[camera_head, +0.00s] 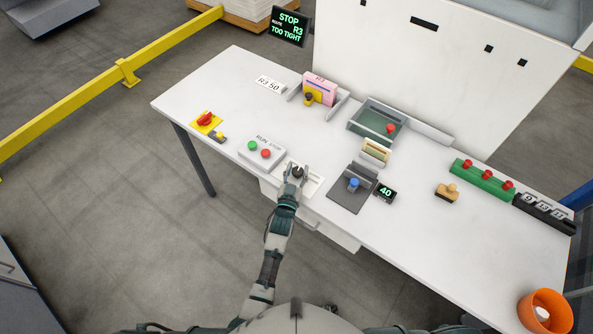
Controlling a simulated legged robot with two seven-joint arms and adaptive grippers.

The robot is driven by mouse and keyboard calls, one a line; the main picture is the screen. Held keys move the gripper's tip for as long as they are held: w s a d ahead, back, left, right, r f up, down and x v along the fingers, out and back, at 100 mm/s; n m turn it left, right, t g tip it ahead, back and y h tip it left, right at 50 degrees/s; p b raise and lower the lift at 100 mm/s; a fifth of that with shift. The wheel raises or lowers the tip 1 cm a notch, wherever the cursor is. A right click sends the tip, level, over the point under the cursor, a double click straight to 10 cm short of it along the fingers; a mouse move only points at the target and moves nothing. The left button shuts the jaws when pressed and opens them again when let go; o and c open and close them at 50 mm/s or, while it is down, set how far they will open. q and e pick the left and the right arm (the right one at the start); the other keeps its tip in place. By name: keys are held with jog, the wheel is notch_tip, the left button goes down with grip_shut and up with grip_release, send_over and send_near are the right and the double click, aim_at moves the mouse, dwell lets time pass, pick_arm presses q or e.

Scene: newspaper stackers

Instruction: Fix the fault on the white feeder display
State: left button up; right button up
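The display (289,26) is a black panel with green text reading "STOP", "R3" and "TOO TIGHT", at the back by the white feeder body (400,60). A pink pack marked R3 (321,88) stands between light guides, with a yellow and black knob (309,98) in front. A card (268,84) reads "R3 50". My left gripper (297,171) is at a dark round knob (297,173) on a white plate near the table's front edge. Its fingers lie on both sides of the knob; whether they grip it is unclear. My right gripper is out of view.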

pick_arm(q)
jog(key=shift+d, duration=0.25)
jog(key=c, duration=0.4)
jog(key=shift+d, duration=0.1)
jog(key=shift+c, duration=0.5)
jog(key=shift+a+r+m+h+p, duration=0.1)
jog(key=shift+a+m+h+p, duration=0.25)
jog(key=shift+m+h+p, duration=0.4)
jog(key=shift+m+g+h+p, duration=0.6)
jog(key=shift+m+g+h, duration=0.1)
jog(key=shift+h, duration=0.45)
jog(key=shift+w+m+h, duration=0.1)
jog(key=shift+m+h, duration=0.25)
jog(key=shift+h, duration=0.05)
jog(key=m+g+h, duration=0.2)
jog(key=h, duration=0.1)
jog(key=shift+f+g+b, duration=0.2)
jog(key=shift+g+b, duration=0.1)
jog(key=shift+b, duration=0.1)
jog(key=shift+m+g+h+b, duration=1.25)
jog(key=shift+m+g+h, duration=0.3)
jog(key=shift+g, duration=0.25)
jog(key=shift+d+r, duration=0.1)
jog(key=shift+r, duration=0.05)
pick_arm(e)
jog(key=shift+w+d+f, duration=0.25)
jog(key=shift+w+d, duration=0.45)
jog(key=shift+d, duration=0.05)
